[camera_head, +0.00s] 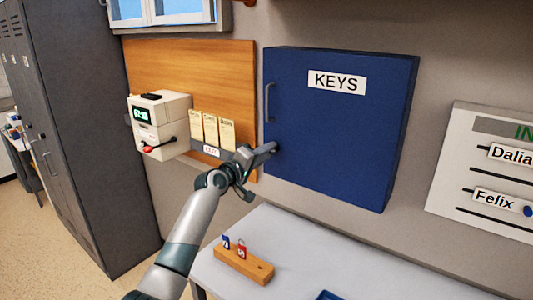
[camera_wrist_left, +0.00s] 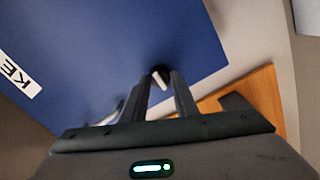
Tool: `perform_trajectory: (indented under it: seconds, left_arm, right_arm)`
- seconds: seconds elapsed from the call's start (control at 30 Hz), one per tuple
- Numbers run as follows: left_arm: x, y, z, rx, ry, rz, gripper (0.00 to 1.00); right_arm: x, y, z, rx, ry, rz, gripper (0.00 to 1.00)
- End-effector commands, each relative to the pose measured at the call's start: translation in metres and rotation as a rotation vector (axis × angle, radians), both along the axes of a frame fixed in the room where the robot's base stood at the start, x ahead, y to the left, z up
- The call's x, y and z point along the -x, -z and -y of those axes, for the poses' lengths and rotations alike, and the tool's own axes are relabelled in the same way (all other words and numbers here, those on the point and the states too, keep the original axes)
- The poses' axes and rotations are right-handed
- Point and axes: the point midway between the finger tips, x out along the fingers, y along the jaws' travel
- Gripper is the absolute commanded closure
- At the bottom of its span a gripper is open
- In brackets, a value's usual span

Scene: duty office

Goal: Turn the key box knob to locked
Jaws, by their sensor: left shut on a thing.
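The blue key box (camera_head: 338,120) with a "KEYS" label hangs on the wall, its door shut. In the left wrist view, the box's blue front (camera_wrist_left: 120,45) fills the upper left. The key box knob (camera_wrist_left: 160,76) is dark with a pale mark and sits between my left fingertips. My left gripper (camera_head: 272,148) reaches the lower left of the box front and is shut on the knob; it also shows in the left wrist view (camera_wrist_left: 162,82). In the head view the fingers mostly hide the knob. My right gripper is not in view.
A wooden board (camera_head: 190,65) with a white time clock (camera_head: 160,123) and cards (camera_head: 212,130) is left of the box. Below is a pale table (camera_head: 300,262) with a wooden key block (camera_head: 243,264). A name board (camera_head: 485,165) hangs at right. A grey locker (camera_head: 85,130) stands left.

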Motion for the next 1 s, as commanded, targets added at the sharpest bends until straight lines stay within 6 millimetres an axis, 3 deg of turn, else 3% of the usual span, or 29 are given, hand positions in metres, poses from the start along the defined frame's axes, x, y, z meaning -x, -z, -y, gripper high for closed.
perform_trajectory:
  seconds: [0.03,0.1,0.63,1.0]
  left_arm:
    - [0.0,0.001,0.0,0.001,0.0,-0.002,0.69]
    - [0.0,0.001,0.0,0.0,0.0,-0.001,0.55]
    - [0.005,0.001,-0.004,0.0,0.0,0.001,0.55]
    - [0.038,0.002,-0.028,0.001,0.0,0.002,0.55]
  right_arm:
    - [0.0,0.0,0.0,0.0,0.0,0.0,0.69]
    - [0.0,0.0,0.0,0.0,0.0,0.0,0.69]
    - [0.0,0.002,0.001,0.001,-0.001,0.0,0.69]
    - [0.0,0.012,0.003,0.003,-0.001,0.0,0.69]
